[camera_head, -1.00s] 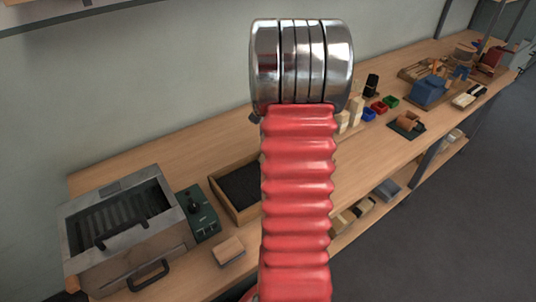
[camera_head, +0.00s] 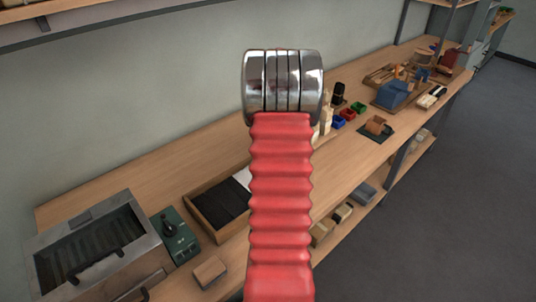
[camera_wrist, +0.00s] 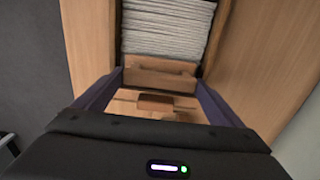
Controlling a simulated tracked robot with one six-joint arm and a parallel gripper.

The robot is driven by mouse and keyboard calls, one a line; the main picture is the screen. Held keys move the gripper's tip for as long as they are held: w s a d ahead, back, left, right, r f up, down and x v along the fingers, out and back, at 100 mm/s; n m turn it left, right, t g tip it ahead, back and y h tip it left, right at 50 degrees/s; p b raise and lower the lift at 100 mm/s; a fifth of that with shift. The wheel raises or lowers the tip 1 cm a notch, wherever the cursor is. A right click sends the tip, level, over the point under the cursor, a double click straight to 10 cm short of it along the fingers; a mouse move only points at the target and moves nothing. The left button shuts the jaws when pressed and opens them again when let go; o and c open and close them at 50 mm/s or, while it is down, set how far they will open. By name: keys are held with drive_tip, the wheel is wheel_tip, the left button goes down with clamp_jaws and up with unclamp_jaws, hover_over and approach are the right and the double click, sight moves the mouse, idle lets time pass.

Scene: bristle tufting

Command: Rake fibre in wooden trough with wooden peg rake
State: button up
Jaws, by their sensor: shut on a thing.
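The wooden trough (camera_head: 205,222) stands on the bench, left of my arm in the head view. It holds dark fibre (camera_head: 222,203) and, at its right, white fibre (camera_head: 243,178). In the wrist view the white fibre (camera_wrist: 168,28) lies between the trough's wooden walls, just beyond my fingertips. My gripper (camera_wrist: 161,85) is shut on a wooden piece, which appears to be the peg rake (camera_wrist: 160,78), spanning between its two dark fingers. Its pegs are not visible, and I cannot tell whether it touches the fibre. My arm hides the gripper in the head view.
A metal box (camera_head: 100,250) with a slatted opening and a green control box (camera_head: 175,238) stand left of the trough. A small wooden block (camera_head: 210,271) lies at the front edge. Coloured bins (camera_head: 348,114) and a blue object (camera_head: 393,93) are farther right. A shelf runs overhead.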

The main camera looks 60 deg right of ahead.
drive_tip(key=shift+s+d, duration=0.2)
drive_tip(key=shift+d, duration=0.4)
drive_tip(key=w+a, duration=0.4)
drive_tip(key=a, duration=1)
drive_tip(key=w+a, duration=0.4)
drive_tip(key=a, duration=1)
drive_tip(key=shift+w+a, duration=0.15)
drive_tip(key=shift+w, duration=0.05)
drive_tip(key=s+d, duration=0.2)
drive_tip(key=d, duration=0.7)
drive_tip(key=s+d, duration=0.3)
drive_tip(key=d, duration=0.7)
drive_tip(key=s+d, duration=0.3)
drive_tip(key=d, duration=0.6)
drive_tip(key=shift+s+d, duration=0.2)
drive_tip(key=shift+a, duration=0.1)
